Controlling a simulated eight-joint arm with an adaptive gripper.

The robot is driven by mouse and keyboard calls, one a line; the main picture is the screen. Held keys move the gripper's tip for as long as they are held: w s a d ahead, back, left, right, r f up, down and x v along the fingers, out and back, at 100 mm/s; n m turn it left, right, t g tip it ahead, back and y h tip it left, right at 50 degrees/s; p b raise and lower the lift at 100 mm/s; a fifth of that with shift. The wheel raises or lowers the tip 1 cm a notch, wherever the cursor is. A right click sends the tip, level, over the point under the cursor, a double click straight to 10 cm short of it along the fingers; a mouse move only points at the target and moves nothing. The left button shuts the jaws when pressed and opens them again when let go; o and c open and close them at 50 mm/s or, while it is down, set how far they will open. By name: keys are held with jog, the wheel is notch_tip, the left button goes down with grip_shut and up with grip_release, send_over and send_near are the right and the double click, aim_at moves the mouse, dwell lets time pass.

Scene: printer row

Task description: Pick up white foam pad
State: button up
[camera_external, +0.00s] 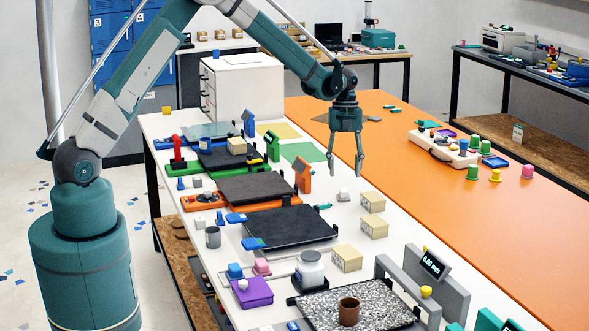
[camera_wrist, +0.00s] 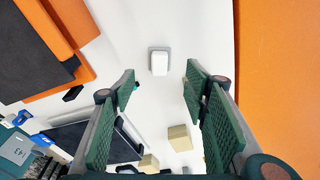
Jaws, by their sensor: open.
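A small white block on a grey base, which looks like the white foam pad (camera_external: 344,194), lies on the white table near its orange strip. It also shows in the wrist view as a white pad (camera_wrist: 158,62), at the top middle. My gripper (camera_external: 347,170) points down above the table, a little above and apart from the pad in the picture. In the wrist view my gripper (camera_wrist: 160,80) has its fingers spread wide with nothing between them, and the pad shows beyond the fingertips. The pad is not hidden in either view.
An orange printer (camera_external: 240,193) with a dark bed stands left of the pad. Cream boxes (camera_external: 373,201) lie to its right and front. A small teal piece (camera_external: 323,206) lies nearby. White table around the pad is mostly clear. The orange surface (camera_external: 450,210) is to the right.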

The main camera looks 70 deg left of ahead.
aim_at(344, 189)
jog(key=shift+f, duration=0.15)
jog(key=shift+s+d+f, duration=0.1)
jog(key=shift+d+f, duration=0.05)
jog(key=shift+f, duration=1.05)
jog(key=shift+f, duration=0.1)
jog(key=shift+s+d+f, duration=0.1)
jog(key=shift+d+f, duration=0.1)
jog(key=shift+f, duration=1.05)
jog(key=shift+s+d+f, duration=0.1)
jog(key=shift+d+f, duration=0.05)
jog(key=shift+f, duration=1.05)
jog(key=c, duration=0.9)
